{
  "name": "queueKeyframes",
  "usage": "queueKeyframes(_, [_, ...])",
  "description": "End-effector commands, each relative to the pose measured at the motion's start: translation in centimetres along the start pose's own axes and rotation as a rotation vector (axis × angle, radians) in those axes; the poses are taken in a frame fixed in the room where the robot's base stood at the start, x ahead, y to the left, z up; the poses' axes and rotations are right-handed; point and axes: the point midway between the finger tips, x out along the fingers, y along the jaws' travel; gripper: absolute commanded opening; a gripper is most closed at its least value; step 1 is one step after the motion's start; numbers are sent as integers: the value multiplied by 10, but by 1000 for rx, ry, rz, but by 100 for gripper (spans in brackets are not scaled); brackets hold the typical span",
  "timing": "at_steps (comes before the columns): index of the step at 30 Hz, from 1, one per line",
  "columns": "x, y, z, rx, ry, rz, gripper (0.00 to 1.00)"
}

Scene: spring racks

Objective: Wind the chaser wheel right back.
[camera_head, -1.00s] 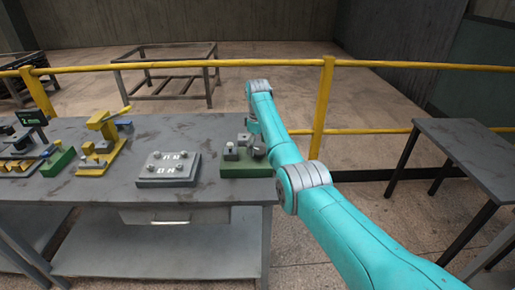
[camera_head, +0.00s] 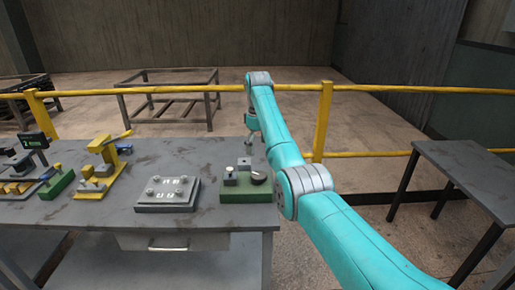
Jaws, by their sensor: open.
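A green base (camera_head: 248,195) sits at the right end of the grey workbench. It carries a small grey block with a pale knob (camera_head: 229,172) and a rounded, tilted grey part (camera_head: 258,178), which may be the chaser wheel; I cannot tell for sure. My gripper (camera_head: 249,144) hangs from the end of my teal arm, above and behind the green base. It is open and looks empty, apart from the parts below. The jaws are small and partly hidden by my wrist.
A grey plate with several studs (camera_head: 167,193) lies left of the green base. A yellow press-like fixture (camera_head: 104,160), a green block (camera_head: 58,183) and a small dark display (camera_head: 34,141) stand further left. A yellow rail (camera_head: 400,88) runs behind; a side table (camera_head: 468,165) stands right.

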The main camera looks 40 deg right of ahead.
Motion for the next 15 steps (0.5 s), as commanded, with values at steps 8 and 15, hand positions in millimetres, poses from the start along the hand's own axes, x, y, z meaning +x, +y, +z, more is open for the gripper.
queueKeyframes(8, [1, 0, 0, 126, 0, 0, 92])
queueKeyframes(15, [4, 0, 2, 581, 0, 0, 92])
